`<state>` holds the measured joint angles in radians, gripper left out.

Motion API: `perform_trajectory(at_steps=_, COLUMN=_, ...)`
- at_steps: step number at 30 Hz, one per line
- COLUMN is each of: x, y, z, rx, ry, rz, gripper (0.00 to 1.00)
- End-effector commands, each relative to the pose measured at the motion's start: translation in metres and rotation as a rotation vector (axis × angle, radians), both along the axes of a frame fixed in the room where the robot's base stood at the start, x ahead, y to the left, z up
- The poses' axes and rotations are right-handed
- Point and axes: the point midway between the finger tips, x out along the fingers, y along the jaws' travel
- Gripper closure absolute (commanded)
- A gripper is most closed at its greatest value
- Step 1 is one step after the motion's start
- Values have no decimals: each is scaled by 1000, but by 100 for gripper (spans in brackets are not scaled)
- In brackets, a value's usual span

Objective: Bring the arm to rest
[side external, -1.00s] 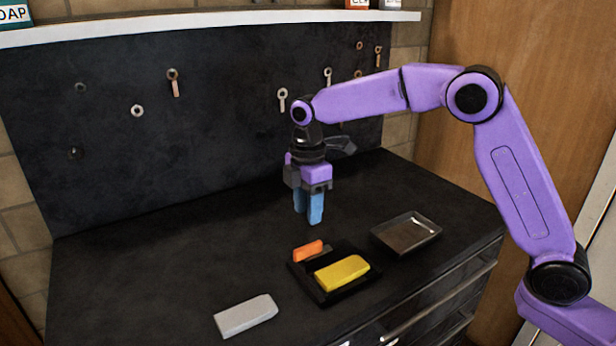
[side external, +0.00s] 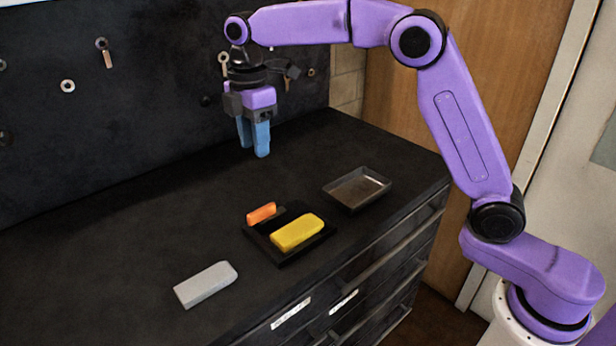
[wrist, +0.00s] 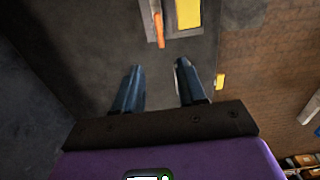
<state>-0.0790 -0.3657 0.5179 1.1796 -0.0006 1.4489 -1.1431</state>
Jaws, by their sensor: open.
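My gripper (side external: 254,152) hangs with its blue fingers pointing down, well above the black worktop (side external: 130,240). Its fingers are apart with nothing between them, which the wrist view also shows (wrist: 157,68). In the side view it is behind and above a black tray (side external: 262,247). A yellow block (side external: 298,233) lies in that tray. An orange block (side external: 261,213) is at the tray's back left part. Both blocks also show at the top of the wrist view, the orange one (wrist: 158,28) left of the yellow one (wrist: 188,14), beyond the fingertips.
A light grey block (side external: 206,284) lies on the worktop at the front left. An empty metal tray (side external: 357,188) stands right of the black tray. A dark pegboard (side external: 130,130) with hanging tools rises behind. Drawers (side external: 370,280) form the front. The worktop's left is clear.

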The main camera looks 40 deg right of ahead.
Motion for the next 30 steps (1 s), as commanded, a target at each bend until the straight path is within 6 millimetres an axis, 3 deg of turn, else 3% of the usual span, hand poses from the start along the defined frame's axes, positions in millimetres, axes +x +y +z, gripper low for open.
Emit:
perform_trajectory(at_steps=4, x=-10, y=1, z=0, rx=0, ry=-1, rz=-14, gripper=60)
perform_trajectory(at_steps=8, x=-36, y=1, z=0, rx=1, ry=-3, rz=-51, gripper=60)
perform_trajectory(at_steps=20, x=-155, y=-22, z=-15, rx=11, ry=-12, rz=-214, gripper=60)
perform_trajectory(at_steps=30, x=-264, y=-74, z=-42, rx=22, ry=-14, rz=-352, gripper=60)
